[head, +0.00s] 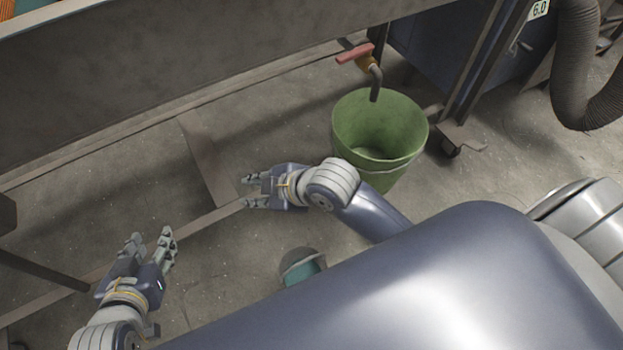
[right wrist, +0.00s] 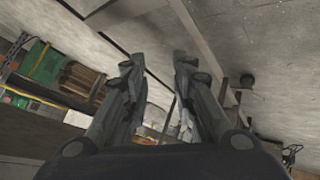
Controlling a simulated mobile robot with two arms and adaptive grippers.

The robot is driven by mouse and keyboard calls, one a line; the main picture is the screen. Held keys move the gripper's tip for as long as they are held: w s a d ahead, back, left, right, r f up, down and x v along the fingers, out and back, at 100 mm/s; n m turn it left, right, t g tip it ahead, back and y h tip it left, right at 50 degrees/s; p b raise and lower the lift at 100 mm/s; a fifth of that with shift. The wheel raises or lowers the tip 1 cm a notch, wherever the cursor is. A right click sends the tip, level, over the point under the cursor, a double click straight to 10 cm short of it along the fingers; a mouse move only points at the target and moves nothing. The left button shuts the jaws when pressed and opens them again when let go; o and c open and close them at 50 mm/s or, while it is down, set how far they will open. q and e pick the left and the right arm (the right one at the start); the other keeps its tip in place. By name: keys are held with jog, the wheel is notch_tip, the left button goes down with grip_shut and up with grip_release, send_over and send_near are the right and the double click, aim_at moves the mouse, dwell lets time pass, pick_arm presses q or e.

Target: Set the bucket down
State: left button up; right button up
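The green bucket (head: 372,128) is upright and looks to be standing on the floor below a tap, right of centre in the head view. No gripper is touching it. My right gripper (head: 247,190) is left of the bucket, pointing left, with its fingers apart and nothing between them. In the right wrist view my right gripper (right wrist: 157,62) also shows spread, empty fingers. My left gripper (head: 152,238) is at the lower left of the head view, well away from the bucket, with its fingers apart and empty.
The tap (head: 375,82) with a red handle (head: 354,53) hangs over the bucket's mouth. A long metal trough wall (head: 170,85) runs behind, with beams on the floor below it. A dark cabinet (head: 440,40) and a ribbed hose (head: 585,70) stand at the right.

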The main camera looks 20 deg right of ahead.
jog(key=s+d+r+m+t+h, duration=0.3)
jog(key=s+d+m, duration=0.1)
jog(key=d+m, duration=0.6)
jog(key=shift+s+d+m+h, duration=0.2)
jog(key=shift+d+m+h, duration=0.2)
jog(key=shift+m, duration=0.3)
pick_arm(q)
jog(key=shift+f, duration=0.1)
pick_arm(e)
jog(key=shift+a+f, duration=0.1)
jog(key=shift+f, duration=0.05)
